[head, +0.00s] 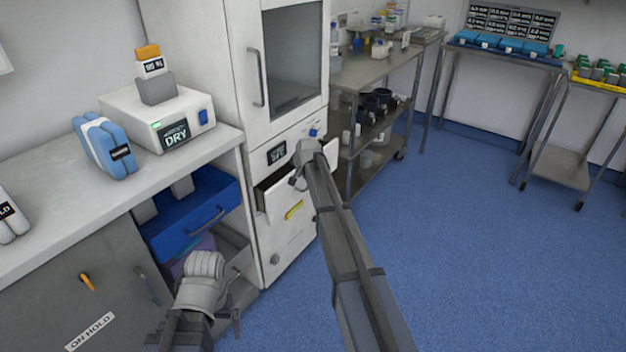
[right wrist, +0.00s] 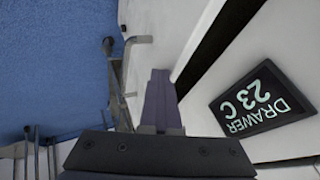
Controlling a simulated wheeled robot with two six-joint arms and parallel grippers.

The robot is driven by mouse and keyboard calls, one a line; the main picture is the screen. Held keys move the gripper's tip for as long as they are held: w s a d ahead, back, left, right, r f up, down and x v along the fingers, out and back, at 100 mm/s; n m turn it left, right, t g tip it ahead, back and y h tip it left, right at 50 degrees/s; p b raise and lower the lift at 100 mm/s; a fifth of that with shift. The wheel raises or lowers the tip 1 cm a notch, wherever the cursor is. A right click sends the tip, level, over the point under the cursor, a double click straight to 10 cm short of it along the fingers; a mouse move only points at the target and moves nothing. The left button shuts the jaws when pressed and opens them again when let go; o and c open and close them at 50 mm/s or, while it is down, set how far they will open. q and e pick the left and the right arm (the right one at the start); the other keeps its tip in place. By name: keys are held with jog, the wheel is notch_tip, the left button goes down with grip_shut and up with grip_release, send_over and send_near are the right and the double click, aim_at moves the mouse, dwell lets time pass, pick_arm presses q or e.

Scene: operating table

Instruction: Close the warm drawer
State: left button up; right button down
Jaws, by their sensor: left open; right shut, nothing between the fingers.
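The warm drawer (head: 275,205) is in the tall white cabinet in the head view, its white front bearing a yellow label (head: 294,210). It stands partly pulled out, with a dark gap above its front. The drawer's display (head: 277,154) is just above; in the right wrist view the display (right wrist: 262,99) reads "DRAWER 23 C". My right gripper (head: 297,184) is shut and empty close to the drawer front; its fingers (right wrist: 160,100) also show in the right wrist view. I cannot tell whether they touch it. My left gripper (head: 236,318) is open at lower left, partly hidden by its wrist.
A blue drawer (head: 190,220) stands open under the left counter (head: 60,235). The counter holds a "DRY" device (head: 160,115) and blue packs (head: 105,145). A steel cart (head: 375,70) stands right of the cabinet. The blue floor (head: 480,270) at right is clear.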

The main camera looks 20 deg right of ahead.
jog(key=shift+w+a, duration=0.6)
jog(key=shift+w, duration=0.35)
jog(key=shift+s, duration=0.1)
